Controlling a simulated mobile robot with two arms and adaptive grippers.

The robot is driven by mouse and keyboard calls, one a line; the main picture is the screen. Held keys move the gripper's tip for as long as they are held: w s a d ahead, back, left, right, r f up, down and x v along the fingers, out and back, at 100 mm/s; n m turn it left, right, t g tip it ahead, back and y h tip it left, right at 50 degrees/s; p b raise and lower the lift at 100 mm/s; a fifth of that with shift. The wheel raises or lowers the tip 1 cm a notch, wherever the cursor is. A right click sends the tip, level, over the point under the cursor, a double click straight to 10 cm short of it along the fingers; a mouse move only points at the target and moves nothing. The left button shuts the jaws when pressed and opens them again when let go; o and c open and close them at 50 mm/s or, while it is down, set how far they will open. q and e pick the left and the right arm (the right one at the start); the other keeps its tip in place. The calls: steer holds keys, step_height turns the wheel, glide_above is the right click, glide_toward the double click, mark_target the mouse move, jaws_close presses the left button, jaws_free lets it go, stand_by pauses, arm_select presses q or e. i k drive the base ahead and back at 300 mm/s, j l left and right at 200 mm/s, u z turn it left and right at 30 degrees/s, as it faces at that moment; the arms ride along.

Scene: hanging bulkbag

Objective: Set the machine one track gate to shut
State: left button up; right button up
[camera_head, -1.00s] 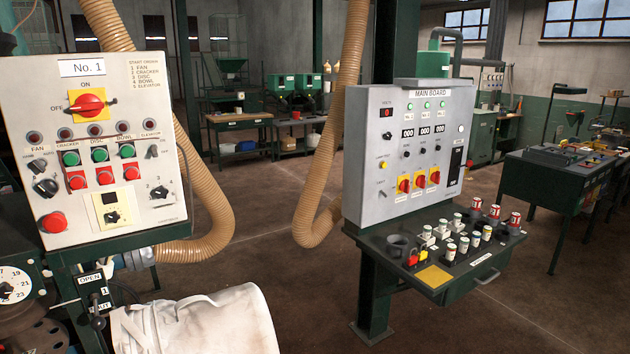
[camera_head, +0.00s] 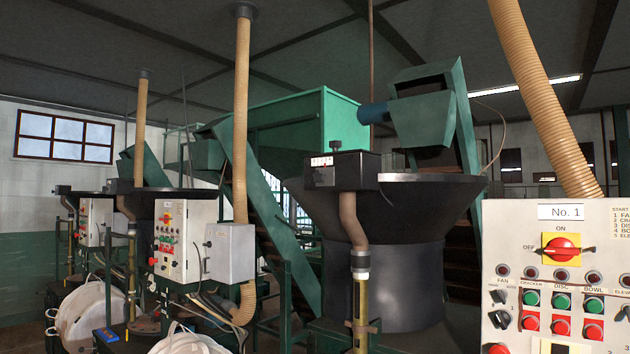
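The machine one control panel, marked "No. 1" (camera_head: 566,212), stands at the lower right and is cut off by the picture's edges. It carries a red rotary switch on a yellow plate (camera_head: 561,247), with rows of green and red buttons below. The track gate and its OPEN label are out of view now. A large black bowl machine (camera_head: 385,270) stands left of the panel, with a brown and brass pipe (camera_head: 357,255) down its front. Neither of my grippers shows.
Similar machines with a white panel (camera_head: 170,240) and a grey box (camera_head: 229,252) stand at the left. White bulk bags (camera_head: 90,315) sit low there. A green hopper (camera_head: 300,120) with sloping green conveyors stands behind. Tan hoses (camera_head: 242,120) hang from the ceiling.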

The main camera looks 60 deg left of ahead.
mark_target(324, 176)
steer(key=u, duration=1.8)
